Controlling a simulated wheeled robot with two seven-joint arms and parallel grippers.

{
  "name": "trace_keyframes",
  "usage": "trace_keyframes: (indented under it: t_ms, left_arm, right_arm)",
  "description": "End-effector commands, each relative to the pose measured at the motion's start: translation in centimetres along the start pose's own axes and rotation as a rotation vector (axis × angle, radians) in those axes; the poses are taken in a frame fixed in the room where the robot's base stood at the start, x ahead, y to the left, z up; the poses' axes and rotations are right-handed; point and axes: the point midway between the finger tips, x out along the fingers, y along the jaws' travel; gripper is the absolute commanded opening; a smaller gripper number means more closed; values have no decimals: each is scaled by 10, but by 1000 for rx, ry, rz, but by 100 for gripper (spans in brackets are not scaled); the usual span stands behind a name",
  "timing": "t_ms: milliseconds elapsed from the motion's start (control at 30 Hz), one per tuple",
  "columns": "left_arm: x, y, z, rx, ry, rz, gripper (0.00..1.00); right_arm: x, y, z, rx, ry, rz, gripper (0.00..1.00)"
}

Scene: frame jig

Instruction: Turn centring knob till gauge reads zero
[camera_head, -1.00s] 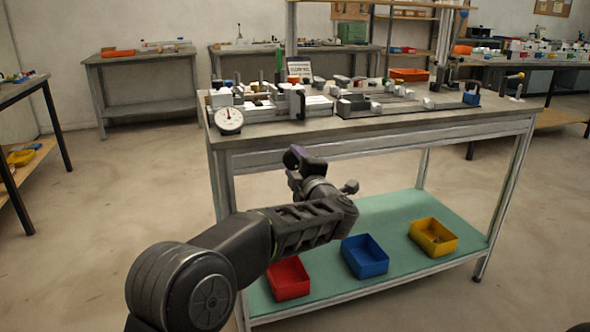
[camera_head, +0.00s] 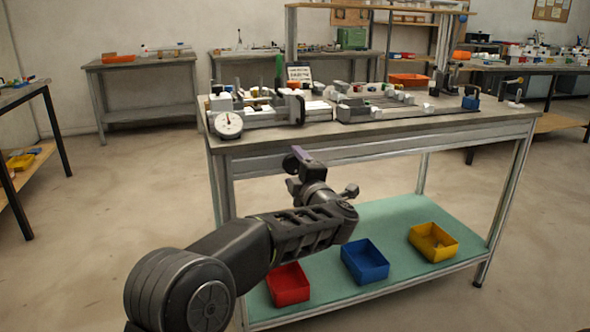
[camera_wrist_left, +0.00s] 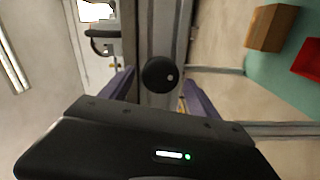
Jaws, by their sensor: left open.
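The dial gauge (camera_head: 228,125) has a round white face and stands at the front left corner of the workbench top. Its needle points roughly upward; the exact reading is too small to tell. A round black knob (camera_wrist_left: 160,75) with a pale dot shows in the left wrist view, at the bench's front side. My left gripper (camera_head: 300,160) is in front of the bench's front edge, below the top. In the left wrist view its purple fingers are spread, one on each side of the knob in the picture; contact cannot be seen. My right gripper is not in view.
The bench top (camera_head: 400,128) carries a jig with rails, blocks and clamps. Red (camera_head: 288,285), blue (camera_head: 365,261) and yellow (camera_head: 433,242) bins stand on the green lower shelf (camera_head: 390,212). The floor left of the bench is clear.

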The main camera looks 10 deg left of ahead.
Motion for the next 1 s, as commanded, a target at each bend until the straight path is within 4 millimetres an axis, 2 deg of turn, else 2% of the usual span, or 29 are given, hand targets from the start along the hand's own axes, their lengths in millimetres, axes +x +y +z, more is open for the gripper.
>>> trace_keyframes:
  t_ms: [233, 500, 633, 1000]
  left_arm:
    - [-13, 1, 0, -1, -1, 0, 71]
    - [-57, 2, 0, 1, -2, 0, 71]
    - [-73, 1, 0, 0, -2, -1, 71]
    - [-78, 0, 0, 0, 0, 0, 71]
  right_arm:
    - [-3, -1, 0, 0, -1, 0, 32]
    - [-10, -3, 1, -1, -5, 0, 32]
    - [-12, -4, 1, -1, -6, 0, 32]
    - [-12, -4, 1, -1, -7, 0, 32]
